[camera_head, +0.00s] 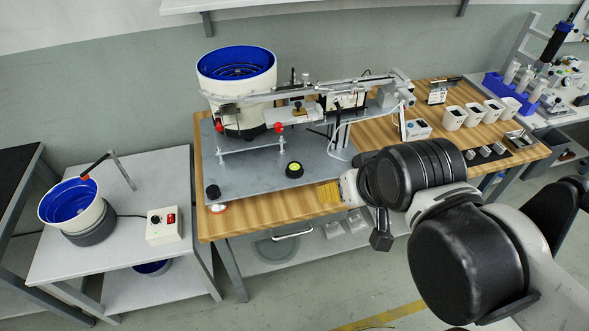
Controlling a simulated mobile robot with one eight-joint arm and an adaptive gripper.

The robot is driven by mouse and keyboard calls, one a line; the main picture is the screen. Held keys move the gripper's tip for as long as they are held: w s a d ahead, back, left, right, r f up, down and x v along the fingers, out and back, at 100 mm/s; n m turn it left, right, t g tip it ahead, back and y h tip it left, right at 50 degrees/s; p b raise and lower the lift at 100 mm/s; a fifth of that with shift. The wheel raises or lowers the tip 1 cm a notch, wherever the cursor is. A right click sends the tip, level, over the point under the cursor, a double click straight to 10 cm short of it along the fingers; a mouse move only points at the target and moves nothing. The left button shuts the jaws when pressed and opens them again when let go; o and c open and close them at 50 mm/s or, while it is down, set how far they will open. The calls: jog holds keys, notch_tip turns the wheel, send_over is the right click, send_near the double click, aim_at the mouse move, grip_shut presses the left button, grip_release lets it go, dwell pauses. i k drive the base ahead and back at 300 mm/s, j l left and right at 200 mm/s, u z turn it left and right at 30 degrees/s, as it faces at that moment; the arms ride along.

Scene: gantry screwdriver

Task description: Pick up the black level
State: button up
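A small black round piece with a yellow-green centre (293,170), which looks like the black level, sits on the grey metal plate (250,178) near its front right. A second black round piece (212,192) is at the plate's front left corner; I cannot tell whether it is a level too. My arm reaches in from the lower right. A black part hanging at its end, seemingly my gripper (381,238), is in front of the wooden table's front edge, to the right of and apart from both pieces. Its fingers cannot be made out.
A blue-lined bowl feeder (237,72) and a metal rail mechanism (320,92) stand on the plate. The wooden table (255,212) has several white cups (453,117) at right. A side table (120,225) holds another bowl (72,202).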

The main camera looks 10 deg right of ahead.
aim_at(294, 171)
jog(key=k+l, duration=0.1)
jog(key=l, duration=0.3)
jog(key=k+l+u, duration=0.1)
jog(key=l, duration=0.3)
jog(key=k+l, duration=0.1)
jog(key=l, duration=0.25)
